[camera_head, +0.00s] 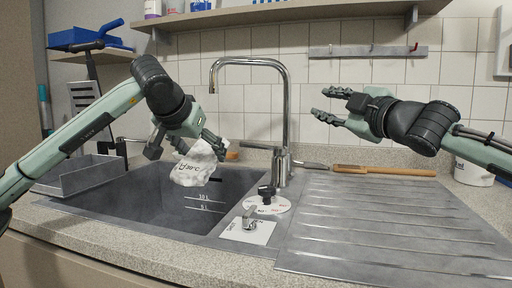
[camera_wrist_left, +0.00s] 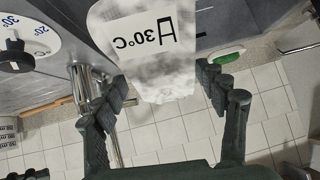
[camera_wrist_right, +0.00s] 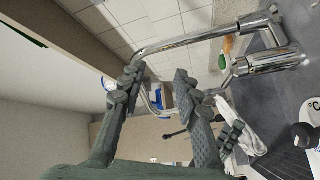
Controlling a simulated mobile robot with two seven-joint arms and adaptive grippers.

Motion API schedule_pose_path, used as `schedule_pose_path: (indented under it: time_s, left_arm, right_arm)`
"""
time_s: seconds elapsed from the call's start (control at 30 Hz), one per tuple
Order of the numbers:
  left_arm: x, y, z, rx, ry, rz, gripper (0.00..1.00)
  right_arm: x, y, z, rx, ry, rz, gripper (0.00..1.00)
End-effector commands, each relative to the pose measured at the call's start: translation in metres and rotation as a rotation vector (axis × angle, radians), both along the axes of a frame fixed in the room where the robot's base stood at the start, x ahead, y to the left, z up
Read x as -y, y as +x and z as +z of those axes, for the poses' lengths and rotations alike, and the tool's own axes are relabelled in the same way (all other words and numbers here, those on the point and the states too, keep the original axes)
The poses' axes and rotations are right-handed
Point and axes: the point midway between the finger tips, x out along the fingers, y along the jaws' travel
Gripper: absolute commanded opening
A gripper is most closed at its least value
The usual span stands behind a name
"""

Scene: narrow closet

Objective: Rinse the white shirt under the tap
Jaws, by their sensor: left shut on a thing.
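The white shirt (camera_head: 193,168) is a crumpled bundle with a printed 30°C label, which reads upside down in the left wrist view (camera_wrist_left: 150,75). My left gripper (camera_head: 200,147) is shut on it and holds it above the dark sink basin (camera_head: 130,205). The chrome tap (camera_head: 285,115) arches over the basin. Its spout end is above and slightly right of the shirt; no water shows. My right gripper (camera_head: 328,105) is open and empty, right of the tap. A black dial knob (camera_head: 266,192) on a white disc and a lever (camera_head: 249,217) on a white plate sit beside the basin.
A ribbed drainboard (camera_head: 390,225) at the right is clear. A wooden-handled brush (camera_head: 385,170) lies behind it. A grey tray (camera_head: 85,176) stands at the basin's left. A shelf (camera_head: 280,14) and hook rail (camera_head: 368,52) are on the tiled wall.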

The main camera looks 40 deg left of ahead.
Motion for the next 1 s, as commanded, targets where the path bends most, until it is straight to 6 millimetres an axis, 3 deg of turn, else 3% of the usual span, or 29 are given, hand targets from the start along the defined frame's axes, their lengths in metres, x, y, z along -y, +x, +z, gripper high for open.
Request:
schedule_pose_path:
  time_s: [0.03, 0.2, 0.4, 0.63, 1.0]
  left_arm:
    - [0.000, 0.000, 0.001, 0.003, 0.000, 0.000, 0.27]
    - [0.000, 0.000, 0.001, 0.003, 0.000, 0.000, 0.27]
    - [0.000, 0.000, 0.001, 0.003, 0.000, 0.000, 0.27]
    - [0.000, 0.000, 0.001, 0.003, 0.000, 0.000, 0.27]
    - [0.000, 0.000, 0.001, 0.003, 0.000, 0.000, 0.27]
  right_arm:
    - [-0.018, -0.014, -0.014, 0.032, -0.061, 0.022, 0.32]
    - [-0.056, -0.045, -0.061, 0.122, -0.228, 0.070, 0.32]
    - [-0.073, -0.061, -0.093, 0.178, -0.331, 0.098, 0.32]
    - [-0.092, -0.056, -0.101, 0.187, -0.348, 0.103, 0.32]
    - [-0.154, -0.024, -0.106, 0.188, -0.348, 0.102, 0.32]
